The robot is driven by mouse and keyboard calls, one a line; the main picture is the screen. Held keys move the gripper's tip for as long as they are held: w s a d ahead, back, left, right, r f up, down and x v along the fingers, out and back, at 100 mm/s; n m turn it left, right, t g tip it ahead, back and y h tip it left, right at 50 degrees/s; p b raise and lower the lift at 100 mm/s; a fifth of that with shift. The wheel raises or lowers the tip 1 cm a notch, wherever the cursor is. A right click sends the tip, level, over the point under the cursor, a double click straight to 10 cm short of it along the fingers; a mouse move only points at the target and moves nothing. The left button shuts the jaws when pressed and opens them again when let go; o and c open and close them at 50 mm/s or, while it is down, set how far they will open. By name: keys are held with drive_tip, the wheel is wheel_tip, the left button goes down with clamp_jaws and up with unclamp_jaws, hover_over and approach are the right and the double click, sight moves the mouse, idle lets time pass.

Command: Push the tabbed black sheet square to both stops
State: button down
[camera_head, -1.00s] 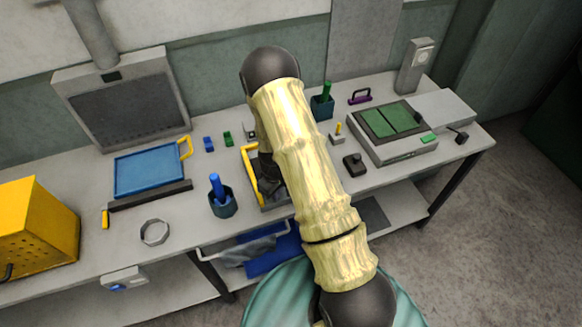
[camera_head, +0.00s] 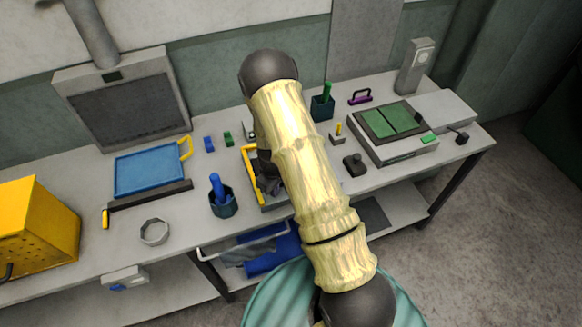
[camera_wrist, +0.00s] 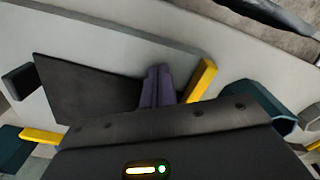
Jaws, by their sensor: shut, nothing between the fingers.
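The black sheet (camera_wrist: 85,92) lies flat on a pale grey surface in the left half of the wrist view; its tab cannot be made out. My gripper (camera_wrist: 157,72) is shut and empty, its purple-grey fingers at the sheet's right edge; I cannot tell whether they touch it. One yellow bar (camera_wrist: 201,80) stands just right of the fingers, and another yellow bar (camera_wrist: 40,136) shows at lower left. The gripper body hides the near part of the sheet. In the head view, my arm covers most of the fixture, leaving a yellow bar (camera_head: 249,172) visible.
A blue tool in a dark cup (camera_head: 222,204) stands left of the fixture. A black knobbed block (camera_head: 354,164) is to the right, before a green-topped plate unit (camera_head: 390,125). A blue tray (camera_head: 150,171) lies farther left. The bench front edge is close to the fixture.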

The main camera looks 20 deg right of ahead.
drive_tip(key=shift+w, duration=0.6)
drive_tip(key=shift+w, duration=1.05)
drive_tip(key=shift+w+b, duration=0.3)
drive_tip(key=shift+w, duration=0.4)
drive_tip(key=shift+s, duration=0.1)
drive_tip(key=shift+s, duration=0.55)
wheel_tip(320, 180, up, 8)
drive_tip(key=p, duration=0.4)
drive_tip(key=shift+p, duration=0.35)
